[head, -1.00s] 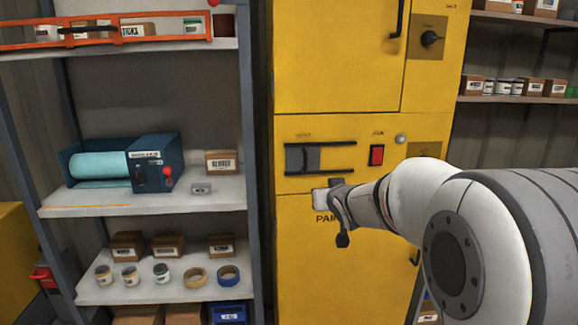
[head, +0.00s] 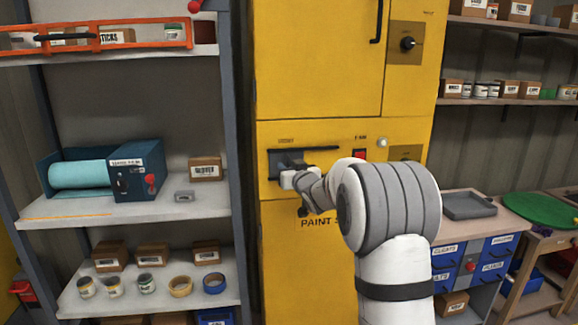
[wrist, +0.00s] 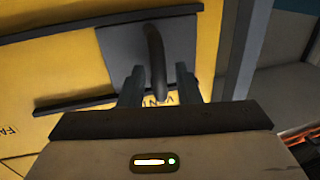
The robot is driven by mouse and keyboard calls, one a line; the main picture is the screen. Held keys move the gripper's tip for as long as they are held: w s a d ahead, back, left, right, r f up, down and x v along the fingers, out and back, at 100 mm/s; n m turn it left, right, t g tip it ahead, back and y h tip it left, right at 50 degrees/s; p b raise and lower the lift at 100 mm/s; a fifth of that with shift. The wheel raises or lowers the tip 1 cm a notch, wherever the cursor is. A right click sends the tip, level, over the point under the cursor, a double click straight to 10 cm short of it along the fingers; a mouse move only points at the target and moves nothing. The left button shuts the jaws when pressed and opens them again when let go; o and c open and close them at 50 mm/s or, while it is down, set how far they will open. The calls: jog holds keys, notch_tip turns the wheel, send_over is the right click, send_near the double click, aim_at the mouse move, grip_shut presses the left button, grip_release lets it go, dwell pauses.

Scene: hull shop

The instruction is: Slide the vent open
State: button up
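The vent is a grey sliding plate (head: 290,158) between two dark horizontal rails on the yellow cabinet (head: 315,60). In the head view the plate sits at the left end of the rails. In the wrist view the plate (wrist: 117,45) carries a dark curved handle (wrist: 154,50). My gripper (wrist: 158,72) is open, with one finger on each side of the handle and a gap showing on both sides. In the head view my gripper (head: 288,180) is at the plate's lower edge, and it hides part of the plate and the handle.
A red switch (head: 359,154) and a pale round knob (head: 382,142) are right of the vent, close to my arm. A shelf unit (head: 236,130) stands left of the cabinet. A workbench with a grey tray (head: 468,205) is at the right.

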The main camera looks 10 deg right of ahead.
jog(key=shift+w, duration=0.1)
jog(key=shift+c, duration=0.3)
grip_shut()
